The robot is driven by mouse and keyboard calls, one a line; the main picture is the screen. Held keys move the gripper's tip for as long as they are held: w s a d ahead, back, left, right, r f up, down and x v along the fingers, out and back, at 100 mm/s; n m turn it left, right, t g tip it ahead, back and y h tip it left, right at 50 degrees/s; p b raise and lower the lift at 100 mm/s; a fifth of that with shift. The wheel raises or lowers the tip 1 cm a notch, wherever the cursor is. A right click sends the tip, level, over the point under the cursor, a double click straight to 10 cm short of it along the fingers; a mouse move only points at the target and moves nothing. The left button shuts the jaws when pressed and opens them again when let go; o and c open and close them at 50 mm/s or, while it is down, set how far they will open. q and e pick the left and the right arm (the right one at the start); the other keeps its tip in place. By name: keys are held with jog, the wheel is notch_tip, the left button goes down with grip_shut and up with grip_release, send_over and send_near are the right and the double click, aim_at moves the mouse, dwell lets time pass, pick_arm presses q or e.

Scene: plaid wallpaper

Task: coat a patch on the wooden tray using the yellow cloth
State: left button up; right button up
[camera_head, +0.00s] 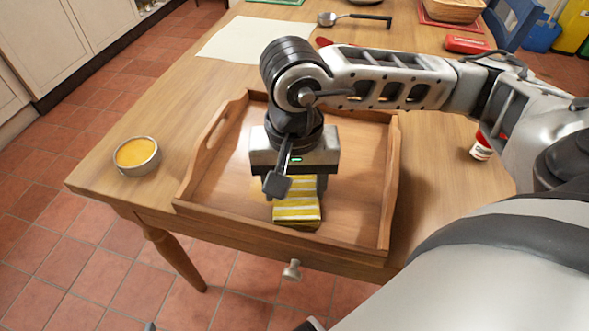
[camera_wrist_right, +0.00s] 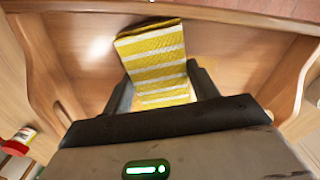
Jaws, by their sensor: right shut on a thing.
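The wooden tray (camera_head: 353,223) lies on the wooden table, with raised sides and a handle cutout at its left. The yellow cloth (camera_head: 297,209) has white stripes and looks folded; it is in the tray near its front side. My right gripper (camera_head: 293,190) reaches down over the tray and is shut on the cloth. In the right wrist view the cloth (camera_wrist_right: 158,62) sticks out from between the two fingers, above the tray floor. I cannot tell whether the cloth presses on the tray floor. My left gripper is not in view.
A round tin of yellow-orange paste (camera_head: 137,155) stands left of the tray near the table edge. A small red-and-white jar (camera_head: 482,147) stands to the right. A pale sheet (camera_head: 250,38), a ladle (camera_head: 350,18) and a red box (camera_head: 466,44) lie toward the back.

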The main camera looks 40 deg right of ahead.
aim_at(294, 190)
notch_tip(294, 190, up, 6)
jog(key=shift+f+p, duration=0.25)
jog(key=shift+p, duration=0.95)
jog(key=shift+r, duration=0.2)
jog(key=shift+r, duration=0.1)
jog(key=shift+r+p, duration=0.55)
jog(key=shift+r, duration=0.9)
